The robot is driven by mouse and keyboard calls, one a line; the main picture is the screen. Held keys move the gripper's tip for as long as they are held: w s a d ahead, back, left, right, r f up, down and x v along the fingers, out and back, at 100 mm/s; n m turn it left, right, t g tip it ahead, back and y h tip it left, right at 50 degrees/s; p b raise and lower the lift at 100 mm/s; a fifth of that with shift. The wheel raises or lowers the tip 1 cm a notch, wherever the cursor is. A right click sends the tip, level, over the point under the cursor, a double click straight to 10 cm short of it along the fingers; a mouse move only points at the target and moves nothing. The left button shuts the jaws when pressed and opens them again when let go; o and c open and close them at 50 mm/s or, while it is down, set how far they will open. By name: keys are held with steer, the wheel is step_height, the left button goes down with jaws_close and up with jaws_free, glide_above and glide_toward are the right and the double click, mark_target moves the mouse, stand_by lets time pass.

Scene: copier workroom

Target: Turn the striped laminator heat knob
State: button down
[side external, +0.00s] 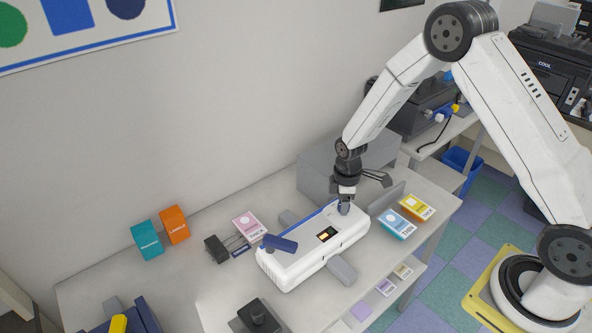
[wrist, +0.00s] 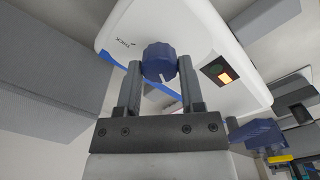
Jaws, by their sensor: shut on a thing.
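The white laminator (side external: 305,256) lies on the table below my arm, with a small lit orange display on its top. Its heat knob (wrist: 160,62) is dark blue with a pale stripe, near one end of the laminator in the wrist view. My gripper (wrist: 158,80) has its two fingers on either side of the knob and is shut on it. In the side view my gripper (side external: 344,207) reaches down to the laminator's right end and mostly hides the knob. The stripe points toward my gripper's palm in the wrist view.
A dark blue piece (side external: 280,243) sits at the laminator's left end. Teal (side external: 147,240) and orange (side external: 174,224) boxes stand near the wall. Blue (side external: 397,223) and yellow (side external: 417,208) packs lie to the right. A grey box (side external: 318,172) stands behind my gripper.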

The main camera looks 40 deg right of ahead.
steer(key=shift+c, duration=1.1)
jaws_free()
steer(key=shift+r, duration=3.95)
steer(key=shift+s, duration=0.1)
steer(key=s+a+r+m+t, duration=0.1)
steer(key=s+r+m, duration=0.2)
steer(key=s+m, duration=0.2)
steer(key=s+a+r+m+t, duration=0.1)
steer(key=s+r+m, duration=0.3)
steer(key=s, duration=0.5)
steer(key=shift+s+a+r+m+t, duration=0.3)
steer(key=shift+s+a+m, duration=0.15)
steer(key=shift+a, duration=0.2)
